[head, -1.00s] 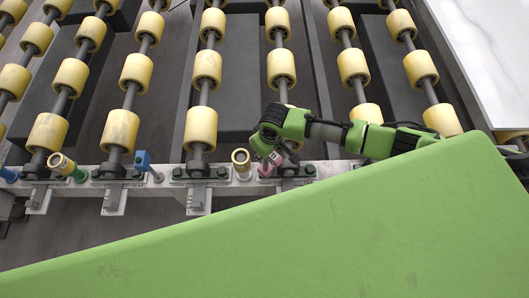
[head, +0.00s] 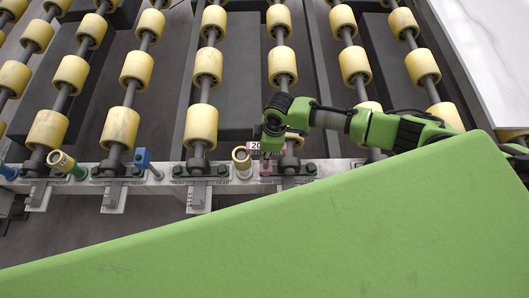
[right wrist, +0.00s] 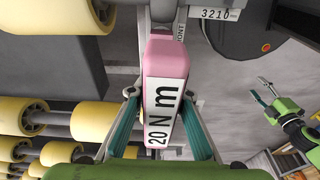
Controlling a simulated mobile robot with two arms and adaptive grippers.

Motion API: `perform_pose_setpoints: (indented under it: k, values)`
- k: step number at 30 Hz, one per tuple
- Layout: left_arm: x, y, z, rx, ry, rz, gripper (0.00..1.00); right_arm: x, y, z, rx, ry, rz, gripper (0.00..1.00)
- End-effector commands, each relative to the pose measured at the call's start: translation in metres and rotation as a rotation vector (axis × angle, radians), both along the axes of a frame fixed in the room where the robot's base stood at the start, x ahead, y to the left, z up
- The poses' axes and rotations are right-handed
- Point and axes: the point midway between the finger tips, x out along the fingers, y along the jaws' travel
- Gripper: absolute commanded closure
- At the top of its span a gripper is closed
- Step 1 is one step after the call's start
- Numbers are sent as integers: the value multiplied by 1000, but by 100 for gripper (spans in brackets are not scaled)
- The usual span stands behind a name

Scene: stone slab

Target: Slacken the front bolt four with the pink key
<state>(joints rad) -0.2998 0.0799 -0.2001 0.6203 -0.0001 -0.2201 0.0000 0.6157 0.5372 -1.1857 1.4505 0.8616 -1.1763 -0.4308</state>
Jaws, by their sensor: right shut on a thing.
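The pink key, marked 20 N m, stands about upright at the rail (head: 330,167); its pink lower part (head: 266,168) shows below my right gripper (head: 270,140). In the right wrist view, the pink key (right wrist: 165,85) lies between the two fingers of my right gripper (right wrist: 163,115), which is shut on it. The key's far end points at the rail near a partly hidden label ending in "ONT". I cannot tell if it sits on a bolt. Dark green bolts (head: 311,168) flank the roller bearing there. My left gripper (right wrist: 268,92) shows in the right wrist view, fingers apart and empty.
A tan key (head: 241,160) stands just left of the pink key. Yellow rollers (head: 200,123) lie behind the rail. My large green body panel covers the foreground.

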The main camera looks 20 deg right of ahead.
Motion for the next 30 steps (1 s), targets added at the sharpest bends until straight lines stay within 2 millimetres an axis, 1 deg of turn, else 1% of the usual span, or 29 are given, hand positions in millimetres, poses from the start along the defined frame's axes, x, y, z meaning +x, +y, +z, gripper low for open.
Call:
perform_pose_setpoints:
  k: [2,8,24,30]
  values:
    - [0,0,-2,0,0,0,52,0,-1,-1,-3,0,50,100]
    - [0,0,3,0,0,0,52,0,-1,4,-3,0,43,100]
    - [0,0,31,0,0,0,52,0,0,31,0,-1,41,100]
    - [0,0,37,0,0,0,52,0,0,37,0,-1,41,100]
